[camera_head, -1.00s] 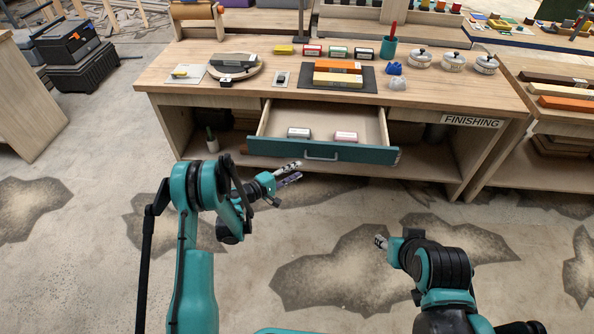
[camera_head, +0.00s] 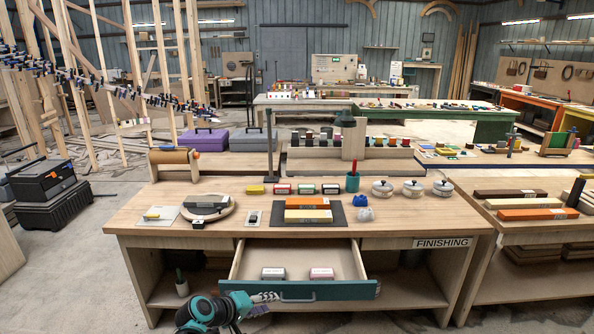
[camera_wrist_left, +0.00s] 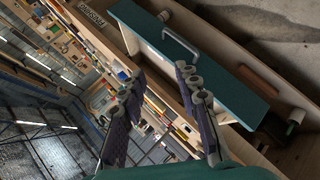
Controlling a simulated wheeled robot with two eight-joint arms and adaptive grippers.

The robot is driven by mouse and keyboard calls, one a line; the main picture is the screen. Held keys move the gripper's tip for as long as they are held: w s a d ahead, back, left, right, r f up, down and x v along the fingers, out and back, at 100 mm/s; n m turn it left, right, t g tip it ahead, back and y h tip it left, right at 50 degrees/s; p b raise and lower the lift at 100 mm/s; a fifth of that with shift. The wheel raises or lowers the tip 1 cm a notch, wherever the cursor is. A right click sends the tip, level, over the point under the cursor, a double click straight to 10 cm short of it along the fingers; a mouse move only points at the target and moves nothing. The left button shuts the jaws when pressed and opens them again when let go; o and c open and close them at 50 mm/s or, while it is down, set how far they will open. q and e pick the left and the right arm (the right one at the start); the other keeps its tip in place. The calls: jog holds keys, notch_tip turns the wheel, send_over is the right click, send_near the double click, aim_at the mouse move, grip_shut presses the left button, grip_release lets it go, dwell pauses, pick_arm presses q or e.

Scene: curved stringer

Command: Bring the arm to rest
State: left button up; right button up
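My left gripper (camera_head: 264,302) shows low in the head view, just in front of the teal drawer front (camera_head: 340,290) and left of its handle (camera_head: 298,298). In the left wrist view its two fingers (camera_wrist_left: 160,115) stand apart with nothing held between them. The drawer front (camera_wrist_left: 185,62) and handle (camera_wrist_left: 180,45) lie beyond the fingers there, and I see a gap to the handle. My right arm and gripper are out of view.
The finishing bench (camera_head: 400,228) holds an orange-topped block stack (camera_head: 308,209), a round wooden piece (camera_head: 208,209), small boxes, a green cup (camera_head: 352,183) and several tins. Another bench (camera_head: 520,225) adjoins at right. Black cases (camera_head: 50,190) stand left.

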pick_arm(q)
jog(key=s+a+r+m+y, duration=0.1)
jog(key=s+a+m+y, duration=0.1)
jog(key=s, duration=0.7)
jog(key=s+a+r+m+y, duration=0.1)
jog(key=s+a+m+y, duration=0.1)
jog(key=s, duration=0.7)
jog(key=s+a+r+m+g+y, duration=0.1)
jog(key=s+a+r+y, duration=0.1)
jog(key=s+a, duration=0.3)
jog(key=s+y, duration=0.1)
jog(key=s, duration=0.3)
jog(key=shift+s+m, duration=0.25)
jog(key=shift+m, duration=0.15)
